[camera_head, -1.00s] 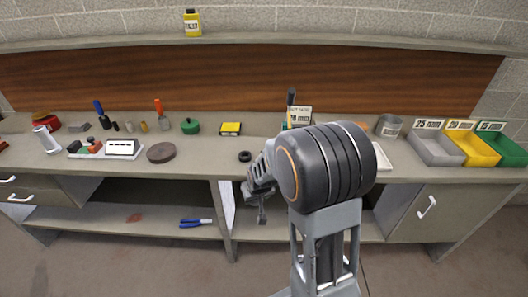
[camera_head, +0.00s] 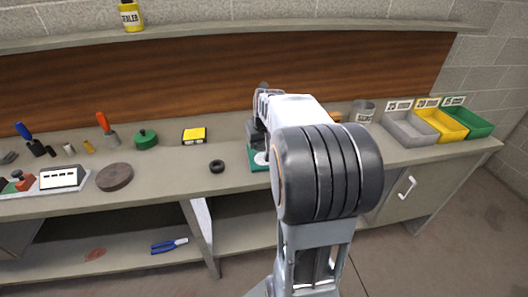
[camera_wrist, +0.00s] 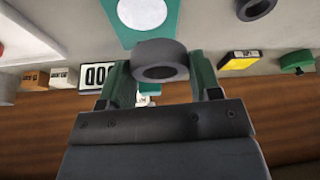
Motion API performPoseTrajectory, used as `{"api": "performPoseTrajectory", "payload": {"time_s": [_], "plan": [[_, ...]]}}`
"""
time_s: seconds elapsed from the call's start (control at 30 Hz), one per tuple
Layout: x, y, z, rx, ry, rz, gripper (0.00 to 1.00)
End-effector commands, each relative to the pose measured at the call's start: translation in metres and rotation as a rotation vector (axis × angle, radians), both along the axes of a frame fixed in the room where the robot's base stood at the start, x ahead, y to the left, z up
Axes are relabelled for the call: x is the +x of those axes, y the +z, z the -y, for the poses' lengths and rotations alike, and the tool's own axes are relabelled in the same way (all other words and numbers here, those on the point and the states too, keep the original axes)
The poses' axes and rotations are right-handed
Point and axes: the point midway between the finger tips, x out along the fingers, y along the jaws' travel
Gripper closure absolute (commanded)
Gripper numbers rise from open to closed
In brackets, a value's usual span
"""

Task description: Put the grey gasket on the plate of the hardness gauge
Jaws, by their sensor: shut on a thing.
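The grey gasket (camera_wrist: 160,72) is a thick ring, held between the green fingers of my gripper (camera_wrist: 162,62) in the wrist view. The hardness gauge has a teal base (camera_wrist: 178,30) with a pale round plate (camera_wrist: 141,11). In that view the gasket's rim slightly overlaps the plate's edge; I cannot tell the height between them. In the head view the gauge's teal base (camera_head: 257,167) and part of its plate (camera_head: 261,157) show just left of my arm. My arm hides the rest of the gauge and the gasket there.
A black ring (camera_head: 217,166) lies on the bench left of the gauge. A yellow box (camera_head: 194,135), a green round object (camera_head: 146,138) and a brown disc (camera_head: 115,177) are farther left. Grey (camera_head: 408,128), yellow (camera_head: 441,124) and green (camera_head: 468,121) bins stand at the right.

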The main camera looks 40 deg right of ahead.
Motion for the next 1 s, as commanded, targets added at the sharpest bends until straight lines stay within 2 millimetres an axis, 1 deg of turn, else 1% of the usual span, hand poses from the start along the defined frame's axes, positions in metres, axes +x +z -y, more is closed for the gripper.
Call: {"api": "performPoseTrajectory", "payload": {"time_s": [0.03,0.1,0.23,0.37,0.57,0.63,0.83,1.0], "plan": [[0.005,-0.013,0.006,0.004,-0.002,-0.006,0.69],[0.011,-0.024,0.013,0.002,-0.001,-0.006,0.69],[0.019,-0.04,0.023,0.002,-0.002,-0.004,0.69],[0.023,-0.047,0.029,0.001,-0.003,-0.002,0.69],[0.026,-0.053,0.034,0.001,-0.005,-0.002,0.69],[0.028,-0.059,0.036,0.002,-0.005,-0.004,0.69],[0.028,-0.084,0.035,0.002,-0.004,-0.005,0.69],[0.028,-0.087,0.036,0.0,-0.004,0.0,0.69]]}}
